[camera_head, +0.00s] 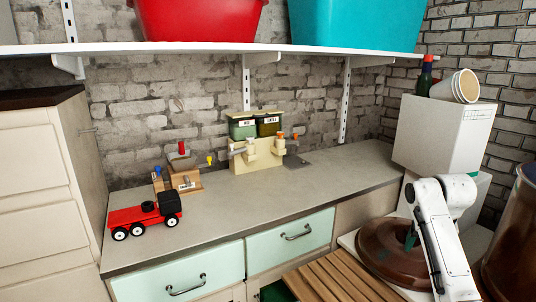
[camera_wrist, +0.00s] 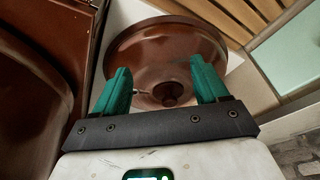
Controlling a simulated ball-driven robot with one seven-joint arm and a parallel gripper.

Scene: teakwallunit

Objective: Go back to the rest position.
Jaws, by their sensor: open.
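My gripper (camera_wrist: 160,86) is open and empty in the wrist view, its two green fingers spread apart. It faces down over a round brown lid or dish (camera_wrist: 125,48) with a knob in its middle. In the head view, my white arm is at the lower right, reaching up and bending over. Behind it the brown round thing (camera_head: 378,262) shows partly. A bit of green finger (camera_head: 410,238) shows beside the arm, over the brown thing; most of the gripper is hidden there.
A grey counter (camera_head: 250,205) bears a red toy truck (camera_head: 145,213), a small wooden device (camera_head: 183,172) and a cream dispenser (camera_head: 255,150). White boxes (camera_head: 440,135) stand at the right, with a bottle and cups on top. A wooden slatted surface (camera_head: 340,278) lies in front. A large brown barrel (camera_head: 515,250) stands far right.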

